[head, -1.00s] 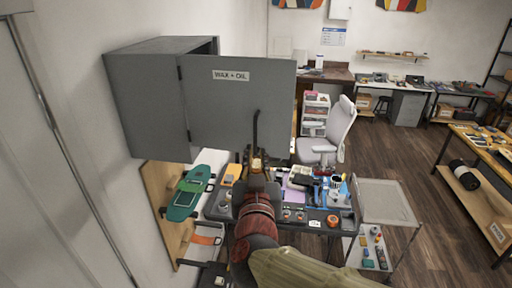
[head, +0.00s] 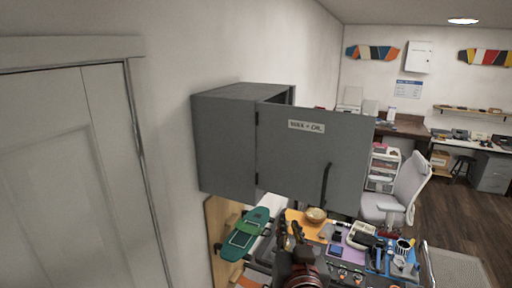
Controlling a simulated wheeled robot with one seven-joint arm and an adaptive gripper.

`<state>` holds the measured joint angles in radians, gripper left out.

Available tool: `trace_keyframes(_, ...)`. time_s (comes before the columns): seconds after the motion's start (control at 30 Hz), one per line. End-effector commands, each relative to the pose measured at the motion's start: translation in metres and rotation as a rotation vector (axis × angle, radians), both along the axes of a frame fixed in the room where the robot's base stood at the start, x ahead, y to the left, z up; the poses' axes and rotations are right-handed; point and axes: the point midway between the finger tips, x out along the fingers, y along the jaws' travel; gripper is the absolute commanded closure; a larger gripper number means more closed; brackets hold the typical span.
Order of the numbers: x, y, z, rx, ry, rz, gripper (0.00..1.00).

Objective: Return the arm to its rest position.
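My gripper (head: 292,232) is at the bottom centre of the head view, below the grey wall cabinet (head: 222,145) and in front of the workbench. It is apart from the dark handle (head: 325,183) on the cabinet door. The fingers are small and dark, so I cannot tell whether they are open or shut. I see no object in them. The cabinet door (head: 290,165), labelled for wax and oil, stands open and hides most of the cabinet's inside.
A green skateboard deck (head: 245,233) is on a wooden wall panel below the cabinet. A bowl (head: 316,215), a purple mat (head: 361,236) and several tools crowd the bench. A grey office chair (head: 405,190) stands behind. A white door (head: 70,180) is at left.

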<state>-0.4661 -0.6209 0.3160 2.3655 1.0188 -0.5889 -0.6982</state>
Motion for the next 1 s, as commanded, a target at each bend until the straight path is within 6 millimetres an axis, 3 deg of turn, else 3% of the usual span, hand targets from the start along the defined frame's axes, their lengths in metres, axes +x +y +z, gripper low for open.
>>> trace_keyframes(0.1, -0.014, 0.054, -0.026, 0.053, 0.112, 0.206, 0.86)
trace_keyframes(0.2, -0.036, 0.084, -0.062, 0.073, 0.230, 0.343, 0.86)
trace_keyframes(0.37, -0.082, 0.097, -0.137, 0.056, 0.456, 0.474, 0.86)
trace_keyframes(0.5, -0.124, 0.074, -0.208, 0.007, 0.660, 0.491, 0.86)
trace_keyframes(0.7, -0.170, 0.021, -0.285, -0.070, 0.870, 0.412, 0.86)
trace_keyframes(0.9, -0.199, -0.033, -0.342, -0.135, 0.982, 0.301, 0.86)
trace_keyframes(1.0, -0.204, -0.054, -0.364, -0.161, 0.992, 0.252, 0.86)
